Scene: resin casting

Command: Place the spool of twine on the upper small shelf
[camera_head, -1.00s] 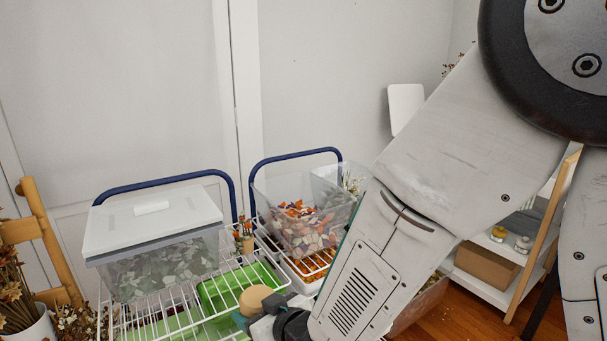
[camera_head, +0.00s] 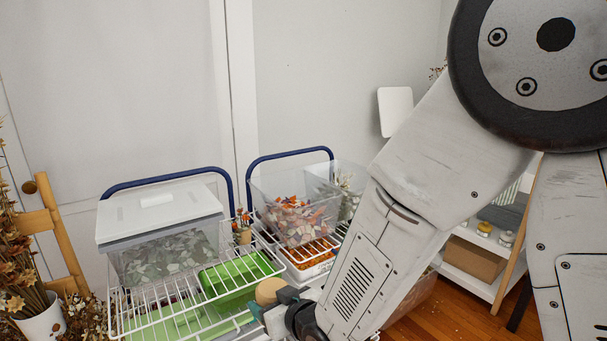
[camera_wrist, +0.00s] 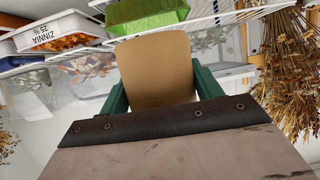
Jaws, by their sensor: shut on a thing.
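My gripper (camera_head: 282,306) is at the bottom middle of the head view, in front of a white wire rack. It is shut on a tan, rounded thing that looks like the spool of twine (camera_head: 268,289). In the wrist view the spool (camera_wrist: 154,62) shows as a flat tan face between the green fingers of my gripper (camera_wrist: 158,88). Its far side is hidden. A low white shelf unit (camera_head: 466,285) with wooden legs stands at the right, partly behind my arm; I cannot tell whether it holds the upper small shelf.
The wire rack (camera_head: 190,307) with blue handles carries a lidded clear box (camera_head: 165,255) and a green tray (camera_head: 236,280). Beside it, a clear bin of coloured pieces (camera_head: 298,222) stands on another rack. Dried flowers in a white pot (camera_head: 45,325) stand at the left.

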